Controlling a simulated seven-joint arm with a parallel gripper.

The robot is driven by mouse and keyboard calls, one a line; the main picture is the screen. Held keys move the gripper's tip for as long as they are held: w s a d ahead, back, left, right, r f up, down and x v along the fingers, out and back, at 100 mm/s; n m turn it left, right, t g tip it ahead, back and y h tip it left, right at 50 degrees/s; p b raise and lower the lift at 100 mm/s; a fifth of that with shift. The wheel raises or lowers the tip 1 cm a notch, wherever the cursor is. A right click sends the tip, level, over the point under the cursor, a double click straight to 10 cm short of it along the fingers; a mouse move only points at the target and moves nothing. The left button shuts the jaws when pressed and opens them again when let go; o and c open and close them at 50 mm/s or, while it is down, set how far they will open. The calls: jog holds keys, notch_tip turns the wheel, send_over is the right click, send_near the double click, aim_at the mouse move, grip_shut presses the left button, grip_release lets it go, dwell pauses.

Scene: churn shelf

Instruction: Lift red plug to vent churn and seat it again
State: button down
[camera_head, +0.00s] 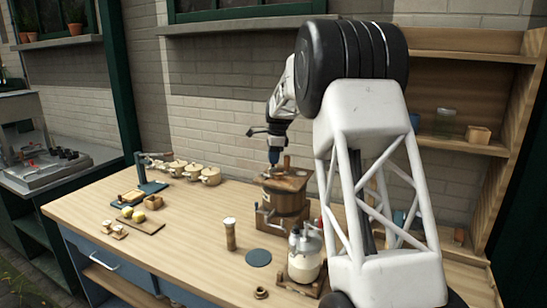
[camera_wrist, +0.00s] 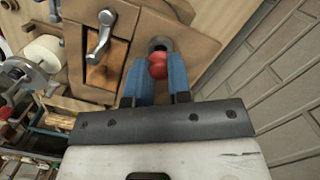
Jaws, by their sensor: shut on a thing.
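The wooden churn (camera_head: 288,197) stands on the table near the wall, right of the middle in the head view. In the wrist view its wooden top (camera_wrist: 178,32) fills the upper middle, with a grey metal crank (camera_wrist: 98,36) on it. My gripper (camera_head: 273,158) points down over the churn's lid. In the wrist view the blue fingers of my gripper (camera_wrist: 157,72) are shut on the red plug (camera_wrist: 157,64). A grey ring with a dark opening (camera_wrist: 160,44) shows right beside the plug. I cannot tell whether the plug is clear of the opening.
A glass jar (camera_head: 304,262) stands in front of the churn, with a wooden cylinder (camera_head: 230,234) and dark round mat (camera_head: 258,258) to its left. A wooden shelf (camera_head: 455,148) stands right.

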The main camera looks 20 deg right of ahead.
jog(key=shift+f, duration=0.7)
dwell(0.3)
dwell(0.6)
jog(key=c, duration=1)
grip_release()
jog(key=c, duration=0.4)
jog(key=shift+o, duration=0.2)
jog(key=shift+r, duration=0.25)
jog(key=shift+s+d+r, duration=0.1)
jog(key=shift+d+r, duration=0.1)
jog(key=shift+r, duration=1.5)
jog(key=shift+d+r, duration=0.2)
jog(key=shift+r, duration=1.45)
